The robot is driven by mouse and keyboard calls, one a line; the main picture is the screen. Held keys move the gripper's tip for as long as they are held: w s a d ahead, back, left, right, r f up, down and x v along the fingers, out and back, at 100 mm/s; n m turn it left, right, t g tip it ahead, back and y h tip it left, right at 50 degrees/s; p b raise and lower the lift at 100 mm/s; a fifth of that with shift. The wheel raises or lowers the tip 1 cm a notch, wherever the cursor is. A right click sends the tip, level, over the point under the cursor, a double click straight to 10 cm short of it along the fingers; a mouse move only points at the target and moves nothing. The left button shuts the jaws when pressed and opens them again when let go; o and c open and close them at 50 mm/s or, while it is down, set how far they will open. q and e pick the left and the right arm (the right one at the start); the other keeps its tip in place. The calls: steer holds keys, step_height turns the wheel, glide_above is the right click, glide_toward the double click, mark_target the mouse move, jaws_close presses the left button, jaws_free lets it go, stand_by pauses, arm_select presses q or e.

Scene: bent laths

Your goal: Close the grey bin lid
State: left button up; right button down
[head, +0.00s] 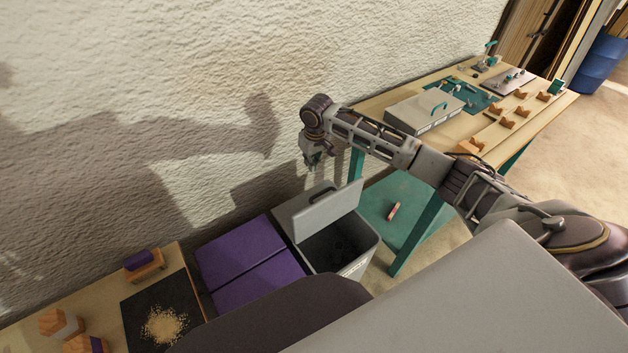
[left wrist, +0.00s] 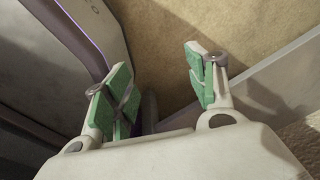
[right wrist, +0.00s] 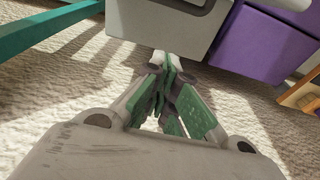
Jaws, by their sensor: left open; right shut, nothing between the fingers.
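The grey bin (head: 340,252) stands between the purple bins and the green-legged table. Its lid (head: 330,212) is raised and tilted up on the wall side, and the dark inside of the bin shows. My right gripper (head: 314,160) is shut and empty, above and behind the raised lid, close to the wall. In the right wrist view its fingers (right wrist: 170,75) are together, with grey bin parts (right wrist: 250,45) beyond them; I cannot tell whether they touch. My left gripper (left wrist: 165,85) is open and empty, seen only in the left wrist view.
Purple bins (head: 248,262) stand directly left of the grey bin. A workbench (head: 365,108) with a grey case (head: 423,112) and wooden pieces is at the right. A low teal shelf (head: 375,205) holds a small red item (head: 393,211). The rough wall is close behind.

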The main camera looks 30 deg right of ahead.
arm_select(q)
steer(key=shift+w+a+f, duration=0.1)
steer(key=shift+w+a, duration=0.05)
steer(key=shift+w, duration=0.2)
arm_select(e)
step_height(320, 180, down, 9)
steer(key=s, duration=0.2)
steer(key=shift+s+d, duration=0.15)
stand_by(1.1)
arm_select(q)
steer(key=shift+s, duration=0.2)
arm_select(e)
steer(key=shift+f, duration=0.1)
